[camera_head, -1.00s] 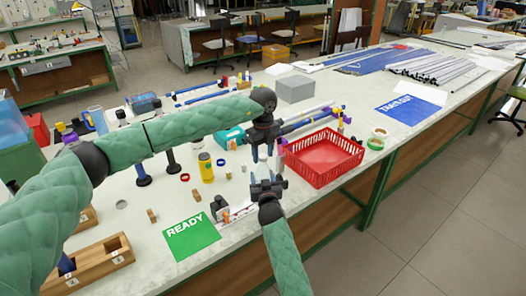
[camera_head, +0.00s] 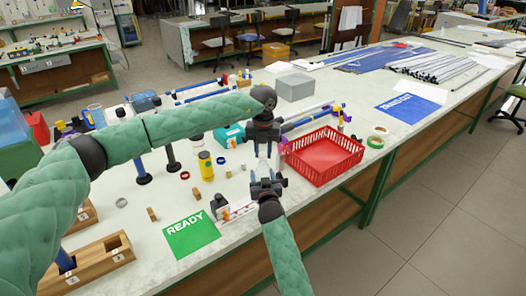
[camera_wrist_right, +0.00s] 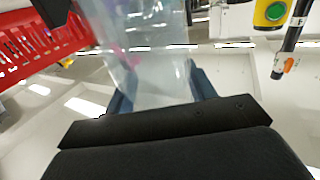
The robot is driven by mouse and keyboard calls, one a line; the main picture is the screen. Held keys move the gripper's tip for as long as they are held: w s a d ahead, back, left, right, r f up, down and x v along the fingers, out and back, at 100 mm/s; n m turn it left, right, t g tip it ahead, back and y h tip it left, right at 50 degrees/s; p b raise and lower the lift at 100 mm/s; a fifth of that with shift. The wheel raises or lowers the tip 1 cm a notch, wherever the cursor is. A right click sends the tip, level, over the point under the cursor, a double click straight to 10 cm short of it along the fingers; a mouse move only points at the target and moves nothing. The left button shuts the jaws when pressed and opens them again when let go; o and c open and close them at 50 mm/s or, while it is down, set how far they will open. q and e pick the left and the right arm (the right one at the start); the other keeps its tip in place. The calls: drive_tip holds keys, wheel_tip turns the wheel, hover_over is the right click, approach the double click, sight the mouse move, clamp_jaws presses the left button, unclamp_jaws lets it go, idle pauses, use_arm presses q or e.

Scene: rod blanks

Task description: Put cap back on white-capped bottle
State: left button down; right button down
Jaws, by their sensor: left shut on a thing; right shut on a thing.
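A clear, see-through bottle (camera_wrist_right: 145,65) rises between the jaws of my right gripper (camera_wrist_right: 155,100) in the right wrist view. My right gripper also shows in the head view (camera_head: 268,180), shut on the bottle above the table. My left gripper (camera_head: 263,153) points down just above my right gripper, close to it. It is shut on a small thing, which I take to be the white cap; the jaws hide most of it. I cannot tell whether cap and bottle neck touch.
A red basket (camera_head: 325,157) stands right of the grippers. A green READY mat (camera_head: 190,235) lies at the front, with a wooden block (camera_head: 95,262) to its left. A blue mat (camera_head: 411,108) lies far right.

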use_arm(q)
drive_tip(key=m, duration=0.5)
drive_tip(key=shift+m, duration=0.4)
drive_tip(key=m, duration=1.6)
drive_tip(key=shift+m, duration=0.3)
drive_tip(key=c, duration=1)
unclamp_jaws()
drive_tip(key=shift+c, duration=0.2)
wheel_tip(320, 180, up, 12)
